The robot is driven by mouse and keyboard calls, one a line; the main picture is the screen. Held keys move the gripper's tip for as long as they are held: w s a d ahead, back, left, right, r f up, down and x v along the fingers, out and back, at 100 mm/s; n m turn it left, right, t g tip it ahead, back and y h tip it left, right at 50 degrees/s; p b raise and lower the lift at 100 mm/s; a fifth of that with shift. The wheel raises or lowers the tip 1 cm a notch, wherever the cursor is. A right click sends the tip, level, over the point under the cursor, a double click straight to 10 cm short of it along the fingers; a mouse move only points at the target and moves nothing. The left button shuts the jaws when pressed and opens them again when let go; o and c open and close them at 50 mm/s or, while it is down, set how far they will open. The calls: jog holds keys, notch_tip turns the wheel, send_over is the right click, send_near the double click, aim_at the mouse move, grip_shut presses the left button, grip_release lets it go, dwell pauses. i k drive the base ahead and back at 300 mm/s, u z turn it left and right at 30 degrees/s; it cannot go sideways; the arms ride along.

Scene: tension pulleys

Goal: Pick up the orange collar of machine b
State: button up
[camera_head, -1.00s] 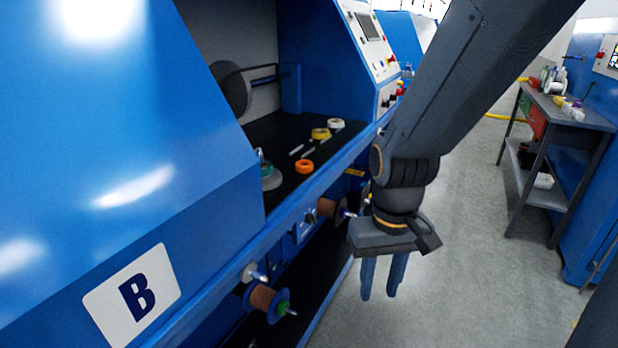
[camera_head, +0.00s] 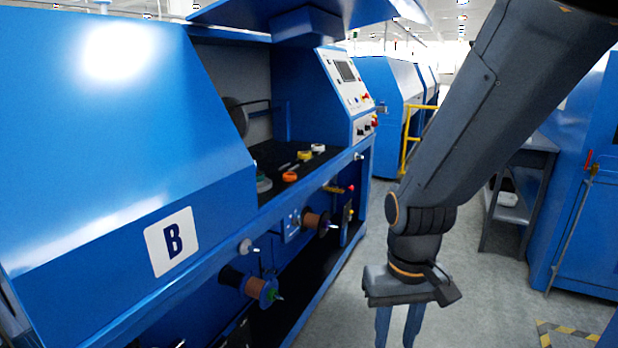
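The orange collar (camera_head: 290,177) is a small ring lying on the black work surface inside the blue machine B (camera_head: 100,200). The machine carries a white label with the letter B (camera_head: 171,241). My gripper (camera_head: 397,328) points down in front of the machine, over the aisle, to the right of and apart from the collar. Its two blue fingers are spaced apart with nothing visible between them, and their tips are cut off or near the bottom edge.
Yellow (camera_head: 304,156) and white (camera_head: 318,148) rings lie behind the orange collar. Spools (camera_head: 262,288) stick out of the machine's front below the surface. A control panel (camera_head: 348,85) stands at the bay's far end. A grey table (camera_head: 515,200) stands right; the aisle floor is clear.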

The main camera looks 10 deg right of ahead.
aim_at(290, 177)
jog(key=z, duration=0.7)
jog(key=i, duration=0.65)
jog(key=z, duration=0.6)
jog(key=i, duration=1.2)
jog(key=u, duration=0.85)
